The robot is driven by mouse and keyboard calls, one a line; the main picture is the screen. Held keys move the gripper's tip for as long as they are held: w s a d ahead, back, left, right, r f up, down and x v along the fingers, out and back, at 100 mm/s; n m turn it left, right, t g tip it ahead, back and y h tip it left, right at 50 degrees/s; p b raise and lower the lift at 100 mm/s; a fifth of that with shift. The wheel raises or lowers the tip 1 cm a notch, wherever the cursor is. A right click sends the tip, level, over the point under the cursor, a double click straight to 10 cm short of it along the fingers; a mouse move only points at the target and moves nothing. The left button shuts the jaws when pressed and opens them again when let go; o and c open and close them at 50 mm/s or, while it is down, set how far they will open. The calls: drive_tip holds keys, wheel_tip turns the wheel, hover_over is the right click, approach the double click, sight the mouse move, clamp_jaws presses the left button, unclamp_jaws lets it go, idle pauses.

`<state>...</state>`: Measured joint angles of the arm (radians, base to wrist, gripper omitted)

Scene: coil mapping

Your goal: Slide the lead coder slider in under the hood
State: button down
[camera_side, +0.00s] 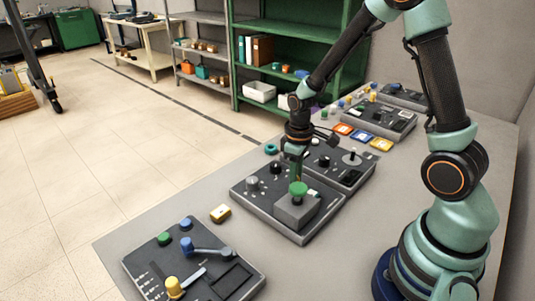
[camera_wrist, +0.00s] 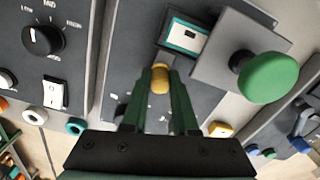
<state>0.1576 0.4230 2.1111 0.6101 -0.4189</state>
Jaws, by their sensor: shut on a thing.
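My gripper (camera_wrist: 160,88) has its two green fingers closed on a small yellow knob (camera_wrist: 160,78), which looks like the lead coder slider's handle. The knob stands over the dark panel (camera_wrist: 130,45). Just to its upper right in the wrist view is a teal-framed window (camera_wrist: 187,36). Beside that is a grey square block (camera_wrist: 212,65), likely the hood, carrying a green mushroom knob (camera_wrist: 268,77). In the side view my gripper (camera_side: 297,165) points down just behind the hood (camera_side: 297,212) and its green knob (camera_side: 298,188), which hide the fingertips and the yellow knob.
A neighbouring panel with a black dial (camera_wrist: 43,40) and white rocker switch (camera_wrist: 55,93) lies close by. A loose yellow block (camera_side: 220,213) sits on the table (camera_side: 200,240). A front panel (camera_side: 190,265) has a blue-knobbed lever. More panels stand farther back.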

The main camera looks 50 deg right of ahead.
sight(282, 187)
drive_tip(key=a, duration=0.5)
drive_tip(key=shift+a, duration=0.25)
drive_tip(key=c, duration=0.7)
unclamp_jaws()
drive_tip(key=shift+d+r, duration=0.1)
drive_tip(key=shift+r, duration=0.05)
wheel_tip(282, 187, up, 12)
drive_tip(key=shift+f, duration=0.1)
